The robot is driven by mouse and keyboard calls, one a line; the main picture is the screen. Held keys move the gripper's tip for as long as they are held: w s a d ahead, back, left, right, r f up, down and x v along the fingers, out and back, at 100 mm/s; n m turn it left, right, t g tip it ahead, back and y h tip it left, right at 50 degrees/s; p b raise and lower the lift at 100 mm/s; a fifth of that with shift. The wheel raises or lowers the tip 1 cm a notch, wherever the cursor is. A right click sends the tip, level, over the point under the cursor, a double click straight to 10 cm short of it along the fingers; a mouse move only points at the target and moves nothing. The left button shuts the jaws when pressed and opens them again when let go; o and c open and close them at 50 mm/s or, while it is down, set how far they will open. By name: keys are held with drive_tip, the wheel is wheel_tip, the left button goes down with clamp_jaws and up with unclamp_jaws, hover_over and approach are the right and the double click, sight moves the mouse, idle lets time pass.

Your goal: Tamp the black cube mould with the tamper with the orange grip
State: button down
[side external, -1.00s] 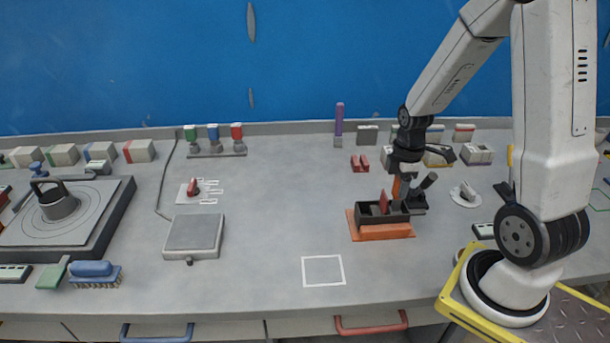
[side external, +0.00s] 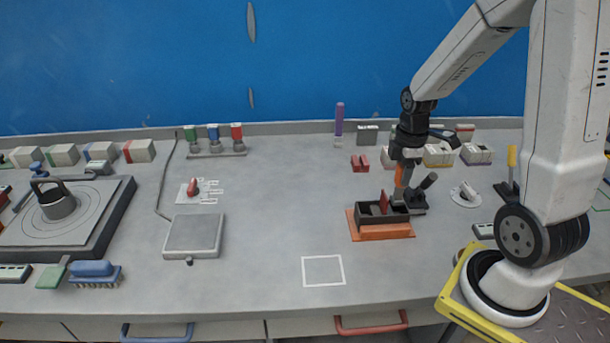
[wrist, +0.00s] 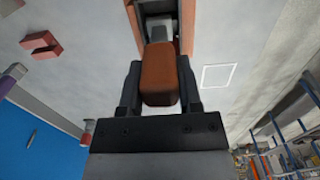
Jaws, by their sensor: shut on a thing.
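My gripper (side external: 403,165) is shut on the orange grip (side external: 399,175) of the tamper. The wrist view shows the grip (wrist: 160,75) squeezed between my two fingers (wrist: 160,92). The tamper's grey foot (wrist: 160,27) points down beyond the grip. The black cube mould (side external: 383,217) is an open box with a red upright piece in it, on an orange base plate (side external: 385,233). The tamper is upright over the right end of the mould. I cannot tell whether its foot touches anything inside.
A grey square plate (side external: 194,235) and a white outlined square (side external: 323,270) lie to the left and front. The table middle is clear.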

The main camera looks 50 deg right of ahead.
drive_tip(key=shift+f, duration=0.2)
drive_tip(key=shift+f, duration=1.65)
drive_tip(key=shift+r, duration=0.2)
drive_tip(key=shift+r, duration=1.65)
drive_tip(key=shift+f, duration=0.2)
drive_tip(key=shift+f, duration=1.65)
drive_tip(key=shift+r, duration=0.2)
drive_tip(key=shift+r, duration=1.65)
